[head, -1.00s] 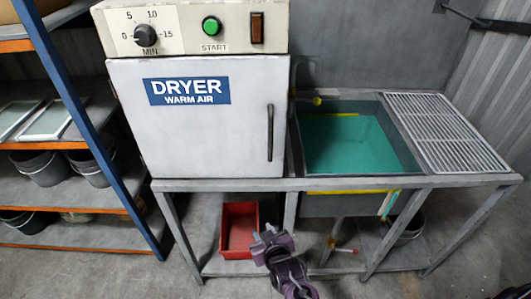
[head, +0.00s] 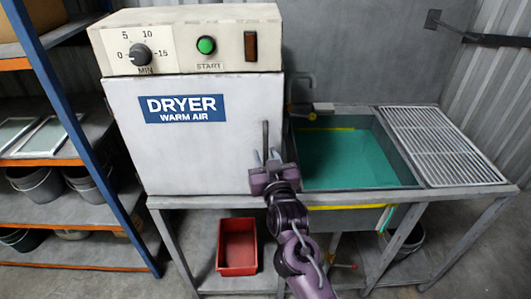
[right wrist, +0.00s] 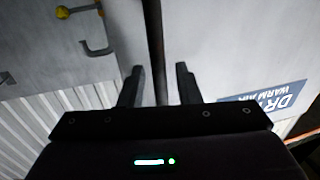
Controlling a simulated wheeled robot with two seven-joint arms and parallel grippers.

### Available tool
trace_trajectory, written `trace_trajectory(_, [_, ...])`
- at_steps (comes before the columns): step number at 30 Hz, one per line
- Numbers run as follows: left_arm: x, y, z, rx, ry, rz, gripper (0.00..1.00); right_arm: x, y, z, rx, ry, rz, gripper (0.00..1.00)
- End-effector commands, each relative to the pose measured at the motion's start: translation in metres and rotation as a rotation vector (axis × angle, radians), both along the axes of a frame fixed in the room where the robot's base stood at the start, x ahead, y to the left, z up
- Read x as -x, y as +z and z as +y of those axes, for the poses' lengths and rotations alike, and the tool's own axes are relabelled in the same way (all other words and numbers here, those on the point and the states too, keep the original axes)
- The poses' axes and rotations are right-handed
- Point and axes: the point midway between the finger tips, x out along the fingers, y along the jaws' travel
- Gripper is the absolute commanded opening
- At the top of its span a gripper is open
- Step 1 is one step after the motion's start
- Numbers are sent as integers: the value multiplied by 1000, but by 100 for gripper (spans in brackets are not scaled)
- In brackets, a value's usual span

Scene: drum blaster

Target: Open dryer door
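The dryer door (head: 180,160) is a flat pale grey panel with a blue "DRYER WARM AIR" label, and it is shut. Its dark vertical bar handle (head: 265,136) is on the right side; its lower part is hidden behind my right gripper (head: 265,160). In the right wrist view, my right gripper (right wrist: 158,85) is open, with one finger on each side of the dark handle (right wrist: 154,40). Gaps show between the bar and both fingers. Part of the door label (right wrist: 265,103) shows at the right there. My left gripper is not in view.
The control panel (head: 190,42) is above the door. A sink (head: 350,155) with a white wire rack (head: 440,145) stands right of the dryer. A red bin (head: 237,245) is on the lower shelf. A blue-posted shelf unit (head: 60,110) stands at the left.

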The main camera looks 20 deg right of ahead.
Motion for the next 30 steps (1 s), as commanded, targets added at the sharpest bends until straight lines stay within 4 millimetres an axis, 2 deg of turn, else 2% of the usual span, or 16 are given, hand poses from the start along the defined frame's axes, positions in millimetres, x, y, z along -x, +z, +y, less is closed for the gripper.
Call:
trace_trajectory(10, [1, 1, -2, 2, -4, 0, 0, -6, -1, 0, -1, 1, 1, 30])
trace_trajectory(17, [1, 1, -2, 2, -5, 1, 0, -5, -1, 0, -1, 1, 1, 0])
trace_trajectory(30, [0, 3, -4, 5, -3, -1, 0, -5, -1, -1, 0, 1, 2, 0])
